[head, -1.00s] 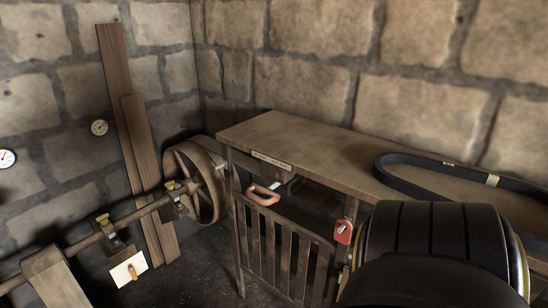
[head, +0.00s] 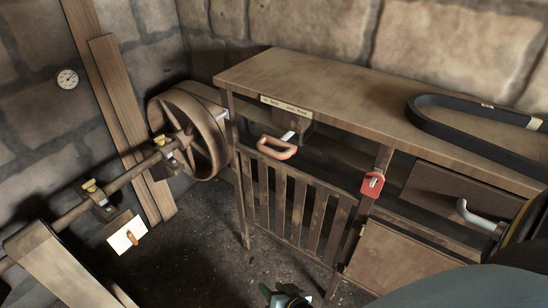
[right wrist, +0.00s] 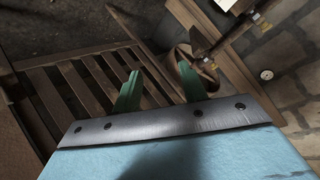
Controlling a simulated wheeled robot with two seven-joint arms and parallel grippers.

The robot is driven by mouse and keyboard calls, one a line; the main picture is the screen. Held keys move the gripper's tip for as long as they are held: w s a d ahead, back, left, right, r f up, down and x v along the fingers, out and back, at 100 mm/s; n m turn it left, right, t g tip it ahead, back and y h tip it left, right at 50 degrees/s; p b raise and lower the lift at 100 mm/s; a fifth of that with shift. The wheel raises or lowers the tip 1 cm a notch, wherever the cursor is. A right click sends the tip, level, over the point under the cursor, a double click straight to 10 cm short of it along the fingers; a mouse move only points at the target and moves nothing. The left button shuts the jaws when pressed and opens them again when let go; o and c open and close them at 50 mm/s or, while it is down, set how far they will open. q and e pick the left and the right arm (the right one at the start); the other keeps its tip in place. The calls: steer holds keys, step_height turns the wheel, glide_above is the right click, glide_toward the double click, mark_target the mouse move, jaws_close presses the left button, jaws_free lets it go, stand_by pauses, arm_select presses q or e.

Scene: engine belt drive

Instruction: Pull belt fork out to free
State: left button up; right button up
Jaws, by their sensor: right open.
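A red loop handle (head: 277,148) with a pale metal piece at its base sticks out from under the bench top, above the slatted gate; it looks like the belt fork's handle, but I cannot be sure. A small label plate (head: 285,104) is on the bench edge above it. My right gripper (head: 285,299) shows only partly at the bottom edge of the head view, well below the handle. In the right wrist view its two green fingers (right wrist: 160,88) are apart with nothing between them. The red handle does not show clearly there. My left gripper is not in view.
The slatted gate (head: 295,205) fronts the bench (head: 330,85). A red tag-like piece (head: 372,184) hangs on its right post. A spoked wheel (head: 188,138) on a shaft stands left. A black belt (head: 470,128) lies on the bench. The floor before the gate looks clear.

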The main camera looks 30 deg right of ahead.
steer(key=w+d+r+m+t+h+b, duration=0.1)
steer(key=w+d+r+m+t, duration=0.2)
steer(key=r, duration=0.4)
steer(key=w+r+m+t+h+b, duration=0.1)
steer(key=w+r+m+t+h, duration=0.15)
steer(key=w+r, duration=0.35)
steer(key=m+t+h+b, duration=0.1)
steer(key=m+h, duration=0.4)
steer(key=m, duration=0.4)
glide_toward(271, 152)
steer(key=x, duration=0.6)
steer(key=f+x, duration=0.1)
steer(key=x, duration=0.2)
steer(key=shift+w+d, duration=0.15)
steer(key=shift+w, duration=0.15)
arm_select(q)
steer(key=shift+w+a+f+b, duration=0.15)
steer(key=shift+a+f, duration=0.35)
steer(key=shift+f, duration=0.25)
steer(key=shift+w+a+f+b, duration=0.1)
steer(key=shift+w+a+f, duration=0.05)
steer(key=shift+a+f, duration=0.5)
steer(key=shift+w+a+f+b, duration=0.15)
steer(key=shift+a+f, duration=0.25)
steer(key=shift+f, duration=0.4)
arm_select(e)
steer(key=shift+w+d+r, duration=0.1)
steer(key=shift+w+d, duration=0.15)
steer(key=shift+w, duration=0.4)
steer(key=shift+c, duration=0.2)
